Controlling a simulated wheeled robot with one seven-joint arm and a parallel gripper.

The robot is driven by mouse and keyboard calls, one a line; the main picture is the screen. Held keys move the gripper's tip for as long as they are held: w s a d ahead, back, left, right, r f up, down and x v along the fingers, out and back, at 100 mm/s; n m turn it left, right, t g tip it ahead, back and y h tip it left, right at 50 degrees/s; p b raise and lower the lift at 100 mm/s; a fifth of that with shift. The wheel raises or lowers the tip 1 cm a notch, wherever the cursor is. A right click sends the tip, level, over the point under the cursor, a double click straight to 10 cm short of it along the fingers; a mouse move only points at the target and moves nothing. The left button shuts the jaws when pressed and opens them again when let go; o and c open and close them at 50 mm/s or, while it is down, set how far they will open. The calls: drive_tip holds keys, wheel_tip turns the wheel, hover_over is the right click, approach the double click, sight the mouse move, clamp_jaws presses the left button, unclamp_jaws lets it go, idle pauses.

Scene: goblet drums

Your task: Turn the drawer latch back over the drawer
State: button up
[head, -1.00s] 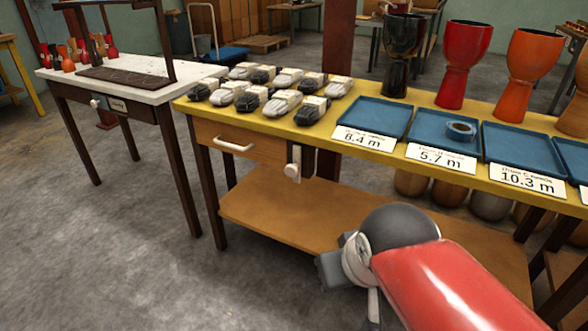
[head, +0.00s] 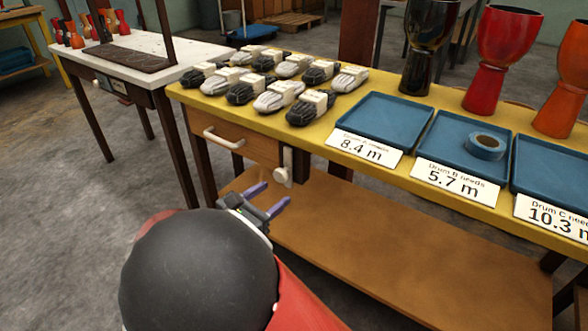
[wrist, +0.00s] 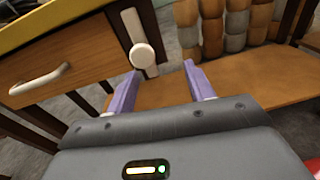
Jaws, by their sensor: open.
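The drawer (head: 252,143) has a wooden front and a white bar handle (head: 223,138), and looks shut. The white drawer latch (head: 285,165) is upright at the right end of the drawer front, on the dark post. In the wrist view the latch (wrist: 132,24) has a round knob (wrist: 142,58) at its lower end. My gripper (head: 268,197) is open and empty, its two purple fingers pointing at the latch from in front and slightly below. In the wrist view the knob appears just above the gap between the fingertips (wrist: 160,70), apparently not touching.
The yellow-topped bench (head: 320,134) carries several black and white bundles (head: 278,95), blue trays (head: 372,122) and goblet drums (head: 430,40). A wooden lower shelf (head: 400,245) lies under it. A white-topped table (head: 150,52) stands at the left, with bare floor in front.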

sight(279, 178)
drive_tip(key=shift+n+t+y, duration=0.3)
drive_tip(key=shift+n+t, duration=0.4)
drive_tip(key=shift+n, duration=0.1)
drive_tip(key=w+d, duration=0.1)
drive_tip(key=w, duration=0.3)
drive_tip(key=w+d, duration=0.1)
drive_tip(key=w, duration=0.1)
drive_tip(key=shift+w+d+r, duration=0.15)
drive_tip(key=shift+w+d, duration=0.2)
drive_tip(key=c, duration=0.9)
